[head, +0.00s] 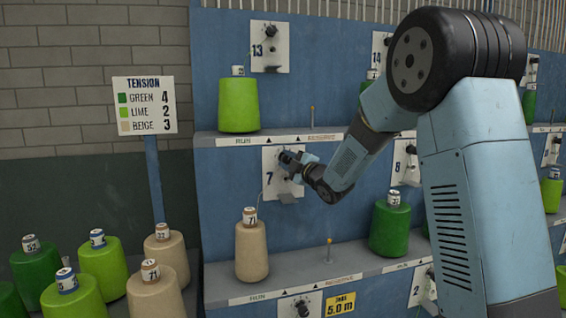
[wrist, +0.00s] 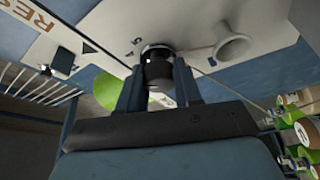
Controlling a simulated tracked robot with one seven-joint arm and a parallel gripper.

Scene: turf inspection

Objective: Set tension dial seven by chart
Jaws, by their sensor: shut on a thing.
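The tension dial seven plate (head: 269,189) is a white panel marked 7 on the blue frame, mid-picture in the head view. My gripper (head: 288,165) is at this plate, shut on its black knob (wrist: 157,68), which shows between the two fingers in the wrist view. The dial's setting cannot be read. The tension chart (head: 145,105) on the left reads green 4, lime 2, beige 3. A beige cone (head: 251,252) labelled 71 stands upright on the RUN side of the shelf below dial seven. My fingers and wrist partly cover the plate.
A lime cone (head: 239,107) stands on the upper shelf and a green cone (head: 390,228) on the lower shelf's right. Dial plates 13 (head: 270,46) and 8 (head: 406,160) are nearby. Several spare cones crowd the lower left. A thin peg (head: 329,251) rises from the lower shelf.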

